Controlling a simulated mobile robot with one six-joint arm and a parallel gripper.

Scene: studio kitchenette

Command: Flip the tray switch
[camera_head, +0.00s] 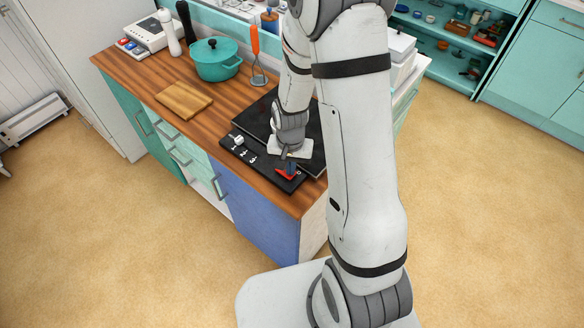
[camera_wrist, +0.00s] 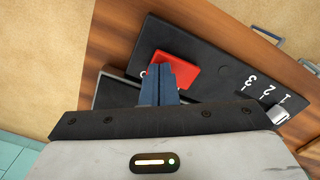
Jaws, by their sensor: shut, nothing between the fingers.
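The switch is a red rocker (camera_wrist: 184,68) on a black control panel (camera_wrist: 222,62) at the counter's front edge. In the head view the red switch (camera_head: 286,173) shows at the panel's right end, partly behind my gripper. My gripper (camera_wrist: 157,68) is shut and empty, its blue fingers pointing at the red switch and overlapping its left part in the wrist view. It also shows in the head view (camera_head: 291,166), right over the switch. I cannot tell whether the fingertips touch it. The black tray (camera_head: 257,119) behind the panel is partly hidden by my arm.
A silver knob (camera_wrist: 278,114) sits beside the numbers on the panel. A cutting board (camera_head: 184,100), a teal pot (camera_head: 216,60) and an orange-handled whisk (camera_head: 256,50) stand farther left and back on the wooden counter. The floor in front is clear.

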